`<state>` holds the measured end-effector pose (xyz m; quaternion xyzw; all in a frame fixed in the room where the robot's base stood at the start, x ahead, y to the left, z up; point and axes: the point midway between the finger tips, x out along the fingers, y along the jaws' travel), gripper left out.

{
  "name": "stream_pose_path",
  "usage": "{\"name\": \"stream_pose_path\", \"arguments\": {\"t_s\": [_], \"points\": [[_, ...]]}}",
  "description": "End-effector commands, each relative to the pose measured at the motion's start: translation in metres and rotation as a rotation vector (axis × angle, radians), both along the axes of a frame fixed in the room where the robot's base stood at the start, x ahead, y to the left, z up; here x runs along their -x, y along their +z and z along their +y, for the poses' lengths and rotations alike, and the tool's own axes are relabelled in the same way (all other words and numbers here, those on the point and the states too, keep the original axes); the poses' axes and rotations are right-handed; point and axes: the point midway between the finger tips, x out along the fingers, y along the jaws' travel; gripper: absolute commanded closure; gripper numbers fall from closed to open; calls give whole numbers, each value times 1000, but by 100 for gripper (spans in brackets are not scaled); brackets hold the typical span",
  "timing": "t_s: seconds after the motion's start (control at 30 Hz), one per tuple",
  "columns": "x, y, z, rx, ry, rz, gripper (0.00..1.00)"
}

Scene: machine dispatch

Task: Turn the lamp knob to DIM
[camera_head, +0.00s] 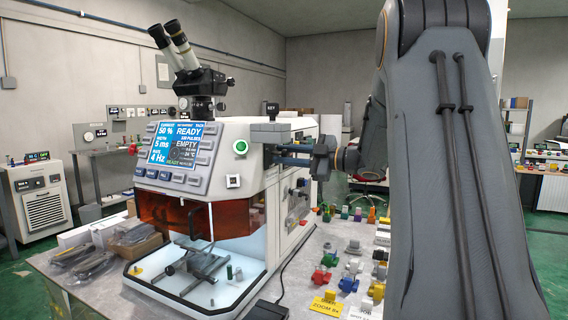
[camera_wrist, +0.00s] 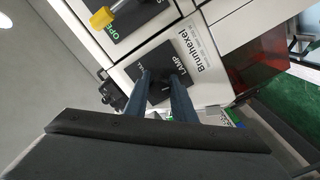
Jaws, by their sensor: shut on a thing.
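The lamp knob sits on a black plate (camera_wrist: 150,70) marked LAMP on the side of the white machine (camera_head: 225,135). In the wrist view my gripper (camera_wrist: 161,80) has its two blue-grey fingers at the plate, one on each side of the knob, shut on it. The knob is mostly hidden between the fingers, and I cannot read which setting it points to. In the head view my gripper (camera_head: 275,154) reaches from the right to the machine's side, and the knob cannot be made out there.
A yellow handle (camera_wrist: 103,17) on a plate marked OPEN is close by the lamp plate. The machine's screen (camera_head: 183,143) reads READY. A green button (camera_head: 240,147) is on its front corner. Several small coloured parts lie on the table right of the machine.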

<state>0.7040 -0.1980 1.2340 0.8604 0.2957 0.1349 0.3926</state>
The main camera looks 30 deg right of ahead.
Motion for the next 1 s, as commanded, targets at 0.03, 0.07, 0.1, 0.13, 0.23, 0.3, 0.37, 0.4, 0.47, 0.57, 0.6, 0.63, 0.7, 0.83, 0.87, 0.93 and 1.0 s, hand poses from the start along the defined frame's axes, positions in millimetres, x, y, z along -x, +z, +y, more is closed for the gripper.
{"name": "stream_pose_path", "arguments": {"t_s": [0.03, 0.07, 0.1, 0.13, 0.23, 0.3, 0.37, 0.4, 0.47, 0.57, 0.6, 0.63, 0.7, 0.83, 0.87, 0.93, 1.0], "points": [[0, -2, 0, 24, 1, -20, 99], [0, -2, 0, 38, 1, -31, 99], [0, -2, 0, 55, 1, -44, 99], [0, -2, 0, 67, 1, -53, 99], [0, -1, 0, 101, 1, -79, 99], [0, 0, 0, 119, 1, -93, 99], [0, 0, 0, 130, 1, -102, 99], [0, 0, 0, 137, 1, -106, 99], [0, 0, 0, 144, 1, -112, 99], [0, 0, 0, 150, 1, -117, 99], [0, 0, 0, 151, 1, -118, 99], [0, 0, 0, 152, 1, -119, 99], [0, 1, 0, 152, 1, -119, 99], [0, 1, 0, 151, 1, -118, 99], [0, 1, 0, 151, 1, -118, 99], [0, 1, 0, 151, 1, -118, 99], [0, 0, 0, 151, 1, -117, 65]]}}
